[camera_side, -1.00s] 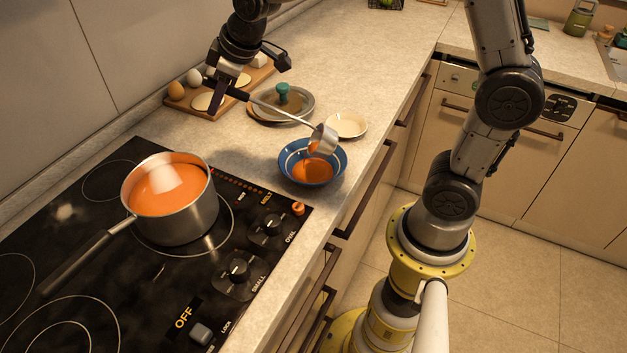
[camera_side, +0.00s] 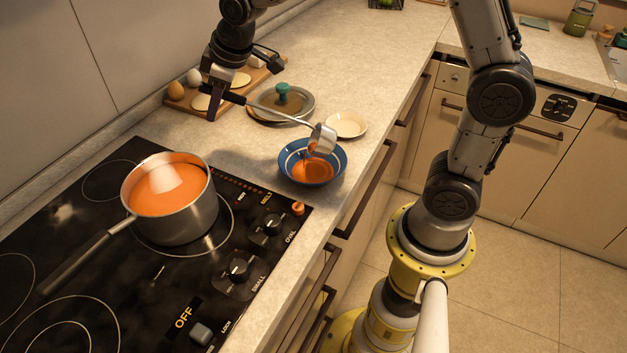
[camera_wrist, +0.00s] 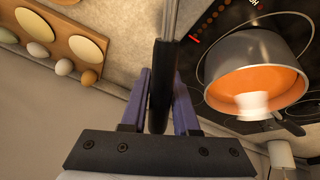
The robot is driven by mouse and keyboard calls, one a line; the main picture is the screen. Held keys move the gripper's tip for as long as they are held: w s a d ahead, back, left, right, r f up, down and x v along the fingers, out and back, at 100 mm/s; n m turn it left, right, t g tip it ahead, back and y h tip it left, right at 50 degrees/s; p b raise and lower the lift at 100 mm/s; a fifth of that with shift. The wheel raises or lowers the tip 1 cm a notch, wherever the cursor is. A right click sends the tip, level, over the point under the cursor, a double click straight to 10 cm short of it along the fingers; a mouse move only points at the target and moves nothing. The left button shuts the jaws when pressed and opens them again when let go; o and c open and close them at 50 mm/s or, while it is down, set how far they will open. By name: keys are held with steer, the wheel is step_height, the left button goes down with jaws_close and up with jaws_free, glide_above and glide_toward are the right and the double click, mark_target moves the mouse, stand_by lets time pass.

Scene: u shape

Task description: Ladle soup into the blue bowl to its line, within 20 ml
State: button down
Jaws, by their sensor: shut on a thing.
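My gripper (camera_side: 215,98) is shut on the black handle of the ladle (camera_side: 322,137). The handle also shows between the fingers in the wrist view (camera_wrist: 161,85). The ladle's steel cup is tilted over the blue bowl (camera_side: 340,175), with orange soup at its lip. The bowl stands on the counter and holds a pool of orange soup (camera_side: 311,172). A light line shows on its inner wall; how the soup's level sits against it is too small to tell. The steel pot (camera_side: 187,217) with orange soup stands on the hob. It also shows in the wrist view (camera_wrist: 240,50).
A board (camera_side: 258,77) with eggs and pale rounds lies behind the bowl, by the wall. A plate with a teal-knobbed lid (camera_side: 283,95) and a small cream dish (camera_side: 346,125) stand near the bowl. The hob (camera_side: 130,285) reads OFF.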

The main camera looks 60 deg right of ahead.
steer(key=shift+w+a+f+g+h, duration=0.1)
steer(key=shift+w+f+g+h, duration=0.15)
steer(key=shift+f, duration=0.25)
steer(key=shift+w+a+f+g+h, duration=0.1)
steer(key=shift+w+f+g, duration=0.05)
steer(key=shift+f+g, duration=0.3)
stand_by(0.6)
steer(key=shift+w+a+f+g+h, duration=0.1)
steer(key=shift+f+g+h, duration=0.35)
steer(key=shift+f, duration=0.75)
steer(key=shift+w+f+g+h, duration=0.1)
steer(key=shift+f+g, duration=0.55)
steer(key=shift+f, duration=0.5)
stand_by(0.8)
